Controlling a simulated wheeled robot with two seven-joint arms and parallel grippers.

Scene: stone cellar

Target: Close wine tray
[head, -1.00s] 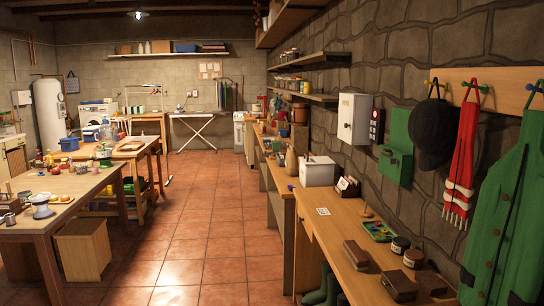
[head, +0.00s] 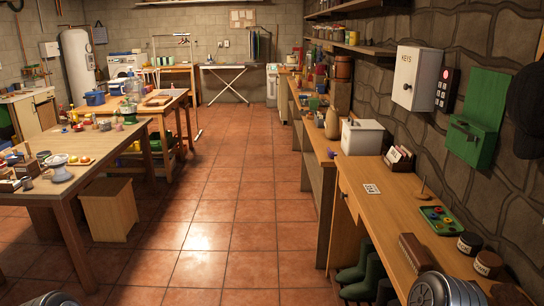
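I cannot make out a wine tray in the head view. Neither gripper's fingers show. Grey ribbed parts of my own arms show at the bottom left and bottom right edges of the picture, with the rest of them cut off.
A long wooden bench (head: 380,212) runs along the right wall, with a white key box (head: 418,78) and a green box (head: 475,130) above it. Green boots (head: 362,268) stand below it. A wooden table (head: 108,150) and a stool (head: 107,210) stand left. The tiled floor (head: 235,210) between is clear.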

